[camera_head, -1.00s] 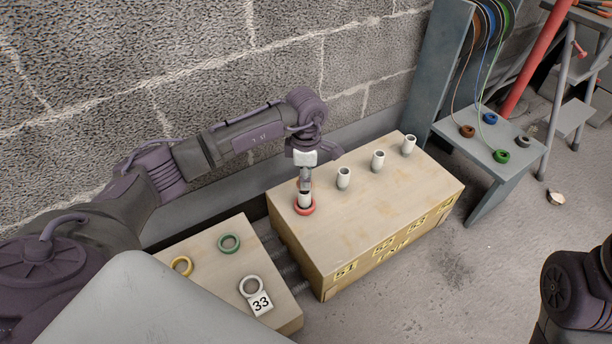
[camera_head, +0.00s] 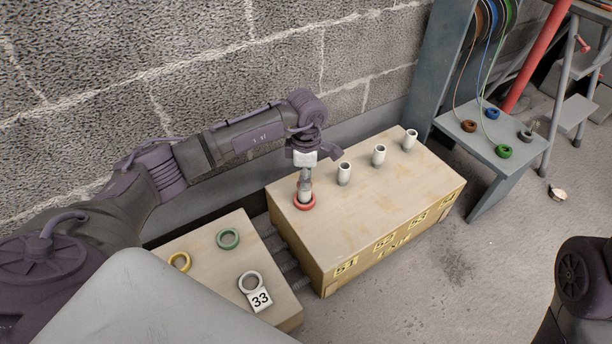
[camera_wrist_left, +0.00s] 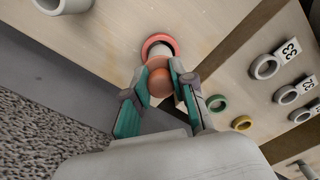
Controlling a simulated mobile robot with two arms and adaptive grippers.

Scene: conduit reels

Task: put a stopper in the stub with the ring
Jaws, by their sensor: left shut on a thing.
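A white stub with a red ring (camera_head: 305,205) around its base stands at the near left of the wooden box (camera_head: 385,215). The ring also shows in the left wrist view (camera_wrist_left: 148,44), with the pale stub (camera_wrist_left: 163,47) inside it. My left gripper (camera_head: 305,181) points down right over this stub. In the left wrist view its fingers (camera_wrist_left: 161,80) are shut on a round orange-brown stopper (camera_wrist_left: 160,84). The stopper lines up with the stub's mouth and covers it, so I cannot tell whether it is inside. My right gripper is not in view.
Three more white stubs (camera_head: 344,174) stand in a row on the box, without rings. A lower board (camera_head: 205,257) holds green (camera_head: 228,230), yellow and white rings and a tag 33 (camera_head: 260,300). The block wall is behind; a grey bench (camera_head: 480,150) stands right.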

